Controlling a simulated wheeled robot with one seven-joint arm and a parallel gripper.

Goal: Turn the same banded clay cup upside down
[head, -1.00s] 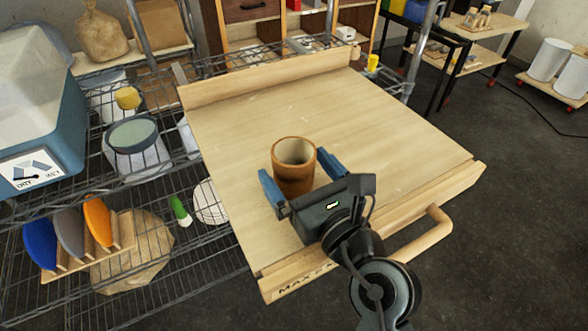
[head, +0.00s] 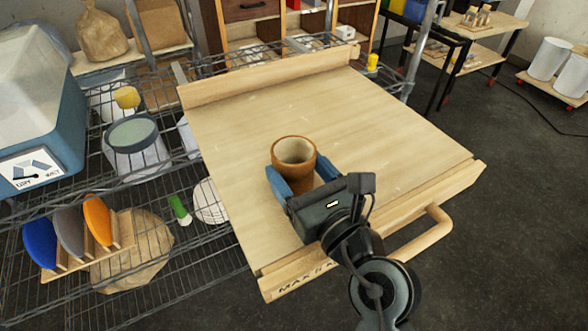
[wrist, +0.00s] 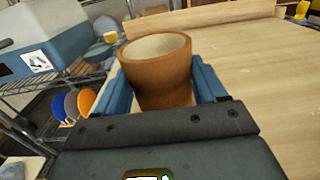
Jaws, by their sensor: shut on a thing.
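The brown clay cup (head: 294,157) stands upright on the wooden board (head: 400,140), its open mouth up and its pale inside showing. My gripper (head: 303,177) is shut on the cup, with one blue finger against each side of it. In the wrist view the cup (wrist: 156,72) sits between the two blue fingers (wrist: 163,88), its rim rising above them. The lower part of the cup is partly hidden by the gripper body. I cannot make out a clear band on it.
The board has a raised back ledge (head: 270,75) and a front rail with a wooden handle (head: 424,234). The rest of its top is clear. On the left, wire shelves (head: 180,260) hold tubs, coloured discs in a rack (head: 72,262) and a bag.

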